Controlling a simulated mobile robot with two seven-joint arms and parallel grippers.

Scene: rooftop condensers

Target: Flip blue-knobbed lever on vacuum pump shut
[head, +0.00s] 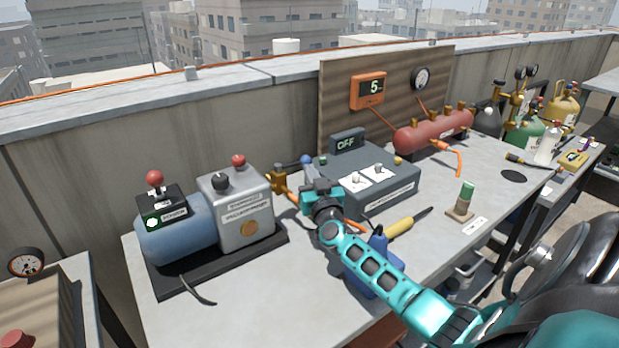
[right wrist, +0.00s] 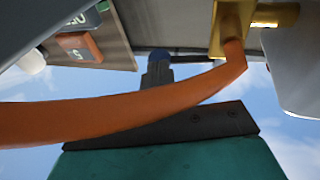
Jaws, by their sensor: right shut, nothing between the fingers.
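The vacuum pump (head: 205,222) stands on the left of the grey bench, with a blue cylinder and a grey box on a black base. A brass valve (head: 277,181) sits at its right side, and its lever's blue knob (head: 306,160) is up and to the right of it. My right gripper (head: 308,188) is shut and empty, just below the knob and right of the valve. The right wrist view shows the brass valve (right wrist: 233,28) and the blue knob (right wrist: 158,68) beyond the orange hose (right wrist: 110,118). Contact cannot be told. My left gripper is out of view.
A grey control box (head: 375,180) with an OFF display stands right behind my gripper. A red manifold (head: 433,132) is farther back. Bench to the right is partly clear.

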